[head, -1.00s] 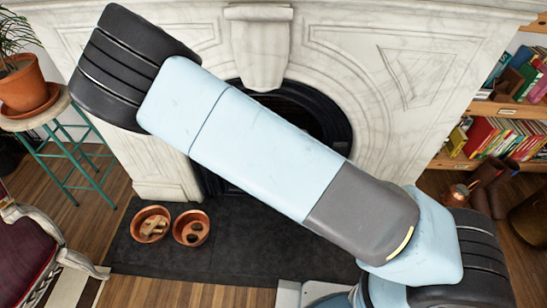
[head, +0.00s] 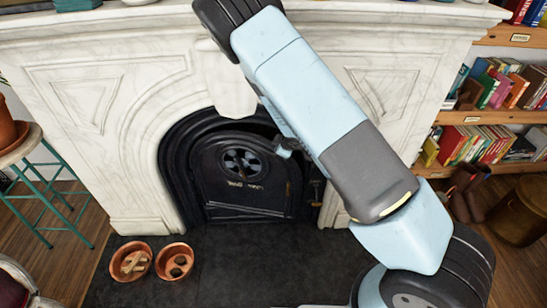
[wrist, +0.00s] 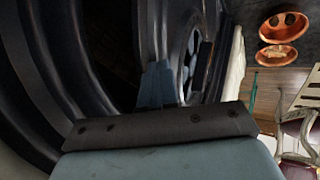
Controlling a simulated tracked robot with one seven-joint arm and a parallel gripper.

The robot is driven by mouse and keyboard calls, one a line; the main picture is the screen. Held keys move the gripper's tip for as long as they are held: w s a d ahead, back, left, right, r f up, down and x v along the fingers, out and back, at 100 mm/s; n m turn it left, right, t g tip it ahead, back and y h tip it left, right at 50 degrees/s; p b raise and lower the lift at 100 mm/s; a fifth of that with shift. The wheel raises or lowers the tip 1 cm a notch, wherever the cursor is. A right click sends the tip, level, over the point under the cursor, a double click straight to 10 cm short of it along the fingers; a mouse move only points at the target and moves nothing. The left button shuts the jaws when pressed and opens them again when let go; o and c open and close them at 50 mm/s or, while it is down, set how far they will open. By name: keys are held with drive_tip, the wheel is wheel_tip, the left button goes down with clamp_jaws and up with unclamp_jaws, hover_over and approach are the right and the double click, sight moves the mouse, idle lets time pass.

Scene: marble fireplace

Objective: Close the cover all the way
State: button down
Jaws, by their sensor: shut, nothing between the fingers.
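The cover (head: 238,203) is a black arched metal door with a round slotted vent, set in the dark arched opening of the marble fireplace. It looks ajar, with a dark gap along its top and right side. My gripper (head: 284,150) is by the cover's upper right edge in the head view, partly hidden by my arm. In the wrist view my gripper (wrist: 157,84) is shut and empty, its tip close to the cover (wrist: 190,62), which is seen nearly edge-on at right. I cannot tell whether they touch.
The black arched frame (wrist: 45,65) fills the left of the wrist view. Two copper bowls (head: 126,261) (head: 175,262) sit on the dark hearth (head: 235,268). A teal-legged stool (head: 45,205) stands at left, bookshelves (head: 500,118) at right. The hearth before the cover is clear.

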drive_tip(key=shift+w+d, duration=0.15)
drive_tip(key=shift+w, duration=1.2)
drive_tip(key=shift+w+d, duration=0.1)
drive_tip(key=shift+w, duration=1.2)
